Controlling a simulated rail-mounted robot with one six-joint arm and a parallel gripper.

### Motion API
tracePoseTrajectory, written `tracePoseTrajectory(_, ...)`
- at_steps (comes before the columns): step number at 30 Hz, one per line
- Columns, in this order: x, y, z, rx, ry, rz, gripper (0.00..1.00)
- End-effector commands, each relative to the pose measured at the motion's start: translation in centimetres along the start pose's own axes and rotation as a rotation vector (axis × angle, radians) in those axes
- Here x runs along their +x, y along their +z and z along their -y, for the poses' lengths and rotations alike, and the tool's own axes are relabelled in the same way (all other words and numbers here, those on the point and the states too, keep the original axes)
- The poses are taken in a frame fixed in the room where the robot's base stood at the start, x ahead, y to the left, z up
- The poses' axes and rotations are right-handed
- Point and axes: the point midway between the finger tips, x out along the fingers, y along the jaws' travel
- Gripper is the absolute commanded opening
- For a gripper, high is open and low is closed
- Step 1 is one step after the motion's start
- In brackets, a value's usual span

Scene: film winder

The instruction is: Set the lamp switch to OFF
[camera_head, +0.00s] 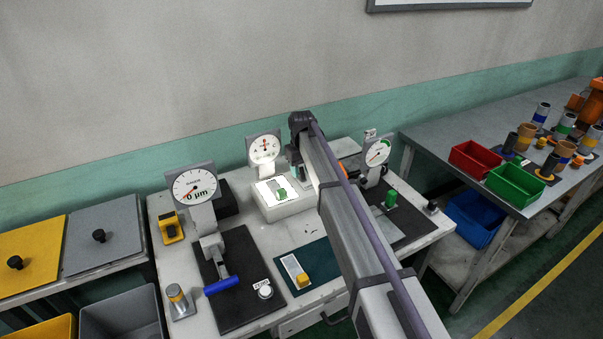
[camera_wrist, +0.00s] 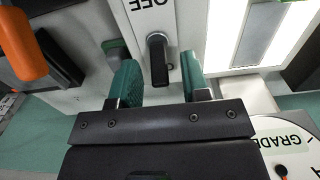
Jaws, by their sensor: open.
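The lamp switch (camera_wrist: 158,62) is a black lever on a white plate in the wrist view. An OFF label (camera_wrist: 146,5), upside down in the picture, is printed above it. The lever points toward the picture's bottom, away from that label. My gripper (camera_wrist: 158,72) is open, with one green finger on each side of the lever. Whether either finger touches it I cannot tell. A bright lit panel (camera_wrist: 236,30) lies to the right. In the head view my arm hides the switch, and the lit box (camera_head: 282,208) stands left of my arm.
A dial gauge (camera_head: 265,148) stands behind the lit box, and another dial (camera_head: 376,152) stands right of my arm. In the wrist view, a green button (camera_wrist: 116,50) is left of the plate, and an orange handle (camera_wrist: 20,45) is at the far left.

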Motion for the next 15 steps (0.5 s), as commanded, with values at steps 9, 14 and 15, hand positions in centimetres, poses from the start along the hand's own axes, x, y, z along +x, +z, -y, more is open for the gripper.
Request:
tracePoseTrajectory(9,-0.04,0.01,0.00,0.000,0.000,0.000,0.14)
tracePoseTrajectory(14,-0.04,0.01,0.00,0.000,0.000,0.000,0.00)
tracePoseTrajectory(15,-0.04,0.01,0.00,0.000,0.000,0.000,0.00)
